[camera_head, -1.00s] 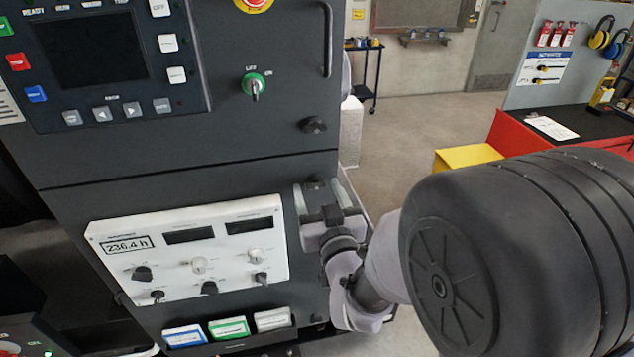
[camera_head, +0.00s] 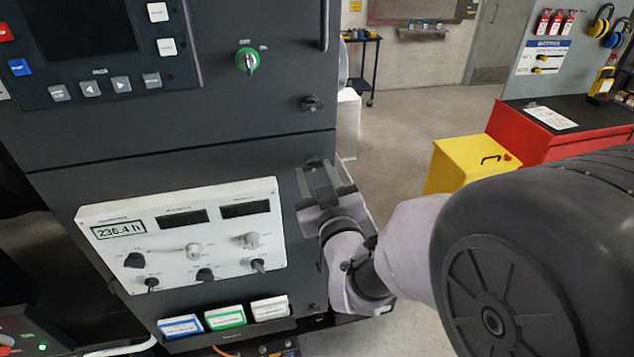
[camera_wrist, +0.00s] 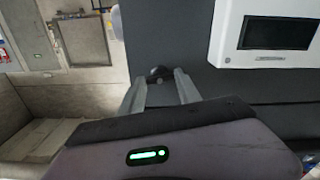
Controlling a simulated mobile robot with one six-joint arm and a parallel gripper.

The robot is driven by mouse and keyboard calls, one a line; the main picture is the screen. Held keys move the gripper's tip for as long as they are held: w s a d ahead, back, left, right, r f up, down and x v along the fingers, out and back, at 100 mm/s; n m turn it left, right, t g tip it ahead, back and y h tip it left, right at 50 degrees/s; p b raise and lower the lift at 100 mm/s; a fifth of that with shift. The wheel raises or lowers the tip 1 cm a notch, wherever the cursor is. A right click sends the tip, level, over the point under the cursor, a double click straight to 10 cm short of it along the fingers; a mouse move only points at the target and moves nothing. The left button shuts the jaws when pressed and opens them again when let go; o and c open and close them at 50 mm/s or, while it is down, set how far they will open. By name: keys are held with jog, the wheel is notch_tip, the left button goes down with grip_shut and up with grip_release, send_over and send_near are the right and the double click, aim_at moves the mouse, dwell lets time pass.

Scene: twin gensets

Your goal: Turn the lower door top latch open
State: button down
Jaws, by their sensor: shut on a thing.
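The lower door top latch (camera_head: 313,163) is a small dark knob near the top right corner of the lower dark grey door (camera_head: 60,190). My gripper (camera_head: 319,172) comes in from below right, with its two pale fingers on either side of the latch. In the wrist view the latch (camera_wrist: 158,73) shows as a dark knob between the fingertips of my gripper (camera_wrist: 160,80), which is shut on it. The latch's exact angle is hard to tell, as the fingers partly hide it.
A similar latch (camera_head: 312,103) sits above, on the upper panel, below a green key switch (camera_head: 247,61). A white control panel (camera_head: 180,235) lies left of my gripper. A yellow box (camera_head: 465,165) and a red bench (camera_head: 570,140) stand at right. Open floor lies between.

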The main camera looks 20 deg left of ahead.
jog(key=n+b, duration=0.4)
jog(key=b, duration=0.1)
jog(key=shift+f+n, duration=0.15)
jog(key=shift+n, duration=0.15)
jog(key=n+b, duration=0.3)
jog(key=shift+n, duration=0.3)
jog(key=n+b, duration=0.3)
jog(key=n, duration=0.2)
jog(key=shift+r+n+b, duration=0.3)
jog(key=shift+n+b, duration=0.4)
jog(key=shift+n, duration=0.7)
jog(key=c, duration=0.8)
grip_release()
jog(key=shift+w, duration=0.15)
jog(key=shift+c, duration=0.2)
jog(key=shift+f, duration=0.1)
